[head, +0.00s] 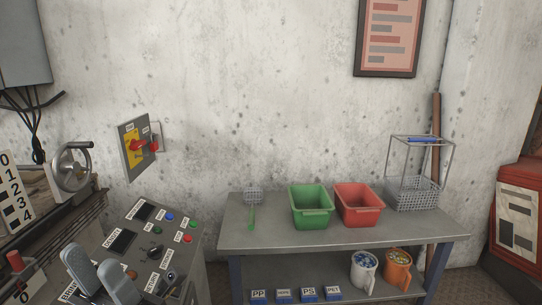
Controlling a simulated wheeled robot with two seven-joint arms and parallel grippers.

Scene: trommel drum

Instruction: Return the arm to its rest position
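My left gripper (89,257) shows at the bottom left. Its two grey fingers stand apart with nothing between them, in front of the lower left part of the control panel (130,238). The fingers hide part of the panel; I cannot tell whether they touch it. The rest of my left arm is below the picture edge. My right gripper is not in view.
The panel has coloured buttons. A handwheel (72,166) is at left, and a red-handled wall switch (138,146) is above. A grey table (330,236) holds a green bin (311,207), red bin (358,205), strainer (253,198) and wire basket (413,193). Mugs stand on its lower shelf.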

